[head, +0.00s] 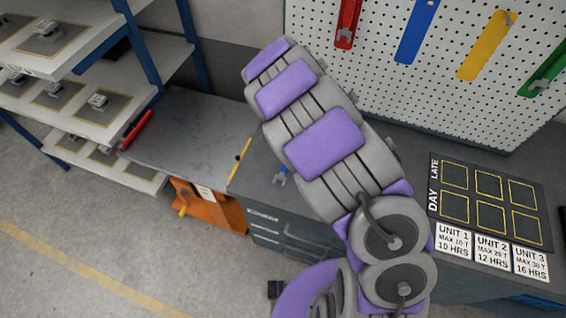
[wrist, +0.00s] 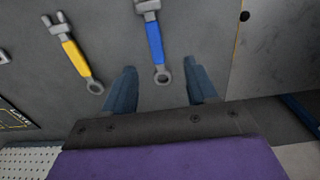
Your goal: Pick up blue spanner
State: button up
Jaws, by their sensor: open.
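The blue spanner (wrist: 154,42) lies on a grey worktop in the wrist view, its ring end toward my gripper and its open jaw end at the top edge. My gripper (wrist: 162,88) is open, with one dark blue finger on each side of the spanner's ring end. The ring end appears between the fingertips, and nothing is held. I cannot tell the height of the fingers above the worktop. My arm hides the rest, and my gripper is not visible there.
A yellow spanner (wrist: 76,58) lies left of the blue one. A pegboard (head: 400,75) with coloured tool shapes stands behind the bench. Shelves (head: 80,110) stand at left, with a red tool (head: 137,130) near them. A marked board (head: 490,200) lies at right.

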jog(key=f, duration=0.2)
jog(key=d+f, duration=0.1)
jog(key=f, duration=0.1)
jog(key=d+f, duration=0.1)
jog(key=f, duration=0.1)
jog(key=shift+d+f+b, duration=0.25)
jog(key=shift+f+b, duration=0.05)
jog(key=shift+b, duration=0.1)
jog(key=shift+a+f, duration=0.3)
jog(key=f, duration=0.2)
jog(key=a+f+b, duration=0.1)
jog(key=f, duration=0.1)
jog(key=shift+w+a+f, duration=0.1)
jog(key=shift+a+f, duration=0.05)
jog(key=shift+f, duration=0.05)
jog(key=shift+d+f, duration=0.2)
jog(key=shift+f, duration=0.1)
jog(key=shift+d+r, duration=0.1)
jog(key=shift+d, duration=0.35)
jog(key=shift+c, duration=0.4)
jog(key=shift+a, duration=0.6)
jog(key=c, duration=0.8)
jog(key=shift+d, duration=0.25)
grip_shut()
jog(key=shift+d, duration=0.2)
